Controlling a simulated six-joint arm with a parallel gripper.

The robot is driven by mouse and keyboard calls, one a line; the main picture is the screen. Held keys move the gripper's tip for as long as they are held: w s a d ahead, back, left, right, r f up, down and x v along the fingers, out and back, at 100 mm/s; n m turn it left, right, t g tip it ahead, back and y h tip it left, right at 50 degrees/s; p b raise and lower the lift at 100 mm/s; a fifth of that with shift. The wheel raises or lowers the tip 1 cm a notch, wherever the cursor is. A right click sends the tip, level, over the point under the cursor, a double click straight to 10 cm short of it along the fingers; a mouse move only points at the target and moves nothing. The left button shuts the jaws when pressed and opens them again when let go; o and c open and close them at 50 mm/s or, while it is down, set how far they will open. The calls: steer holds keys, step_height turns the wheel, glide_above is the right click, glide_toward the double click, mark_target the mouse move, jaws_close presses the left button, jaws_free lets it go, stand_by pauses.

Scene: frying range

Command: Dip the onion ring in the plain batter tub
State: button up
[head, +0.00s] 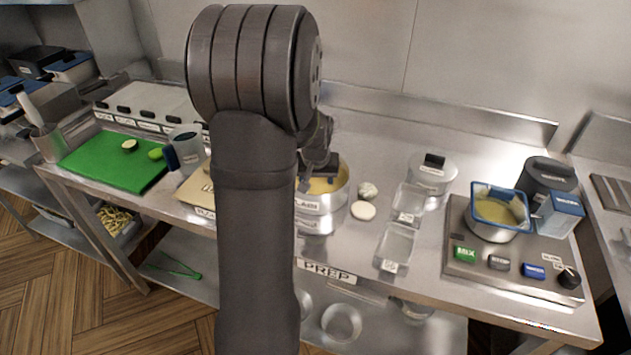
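The plain batter tub (333,206) is a round metal tub with yellow batter inside and a white label partly readable as "PLAIN". It stands behind the PREP sign, and my arm hides its left side. My gripper (317,183) is dark and points down over the tub's mouth, at or just above the batter. Its fingertips are small and partly hidden, so I cannot tell whether they are open or shut. I cannot make out an onion ring in or below the gripper.
Two pale round pieces (363,210) lie right of the tub. A green board (112,163) lies left.

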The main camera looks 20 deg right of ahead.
steer(key=shift+d, duration=0.3)
steer(key=shift+a, duration=0.55)
steer(key=shift+d, duration=0.3)
stand_by(0.3)
step_height(320, 180, up, 10)
steer(key=shift+r, duration=0.2)
stand_by(0.9)
stand_by(0.8)
step_height(320, 180, up, 3)
stand_by(0.4)
